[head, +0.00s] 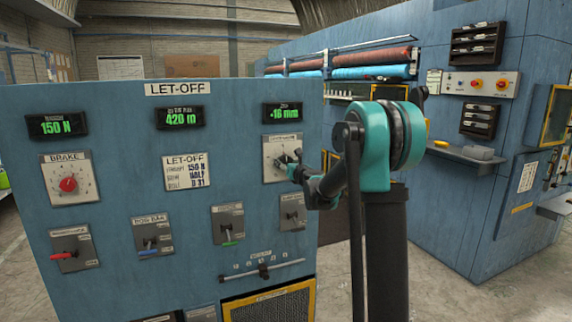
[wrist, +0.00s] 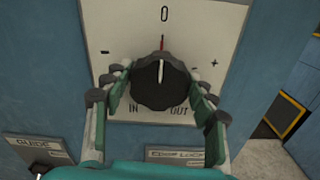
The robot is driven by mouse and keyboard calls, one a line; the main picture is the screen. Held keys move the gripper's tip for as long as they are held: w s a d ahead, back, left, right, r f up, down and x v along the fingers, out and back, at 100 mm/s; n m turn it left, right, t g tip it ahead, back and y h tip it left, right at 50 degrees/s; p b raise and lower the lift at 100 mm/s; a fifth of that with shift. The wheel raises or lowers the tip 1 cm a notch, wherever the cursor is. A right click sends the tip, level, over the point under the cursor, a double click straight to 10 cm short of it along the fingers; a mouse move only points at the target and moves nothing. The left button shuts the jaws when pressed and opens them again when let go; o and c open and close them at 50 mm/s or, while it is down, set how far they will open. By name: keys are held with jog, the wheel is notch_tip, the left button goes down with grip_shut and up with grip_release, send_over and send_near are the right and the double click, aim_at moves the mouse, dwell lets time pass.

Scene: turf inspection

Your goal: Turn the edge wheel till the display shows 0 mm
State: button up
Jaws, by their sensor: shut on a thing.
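The edge wheel (wrist: 160,90) is a dark, ribbed knob on a white plate marked 0 at the top, minus on the left and plus on the right, with IN and OUT below. A red line shows at its top, and the pale mark on its face points about straight up. My gripper (wrist: 160,84) is shut on the wheel, with its teal fingers on the left and right sides. In the head view my gripper (head: 293,166) covers most of the wheel. The display (head: 283,113) above it reads 16 mm in green, apparently with a plus sign.
The blue LET-OFF panel (head: 110,200) also bears a red brake knob (head: 68,184), several lever switches and a slider (head: 263,271). GUIDE and another partly hidden label sit just below the wheel plate. A second blue machine (head: 460,200) stands to the right, beyond open floor.

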jog(key=shift+n, duration=0.3)
jog(key=n, duration=0.7)
jog(key=shift+n, duration=0.3)
jog(key=n, duration=0.3)
jog(key=shift+a+f+n, duration=0.1)
jog(key=shift+n, duration=0.2)
jog(key=shift+s+n, duration=0.1)
jog(key=shift+n, duration=1.8)
jog(key=o, duration=1.2)
jog(key=shift+c, duration=0.2)
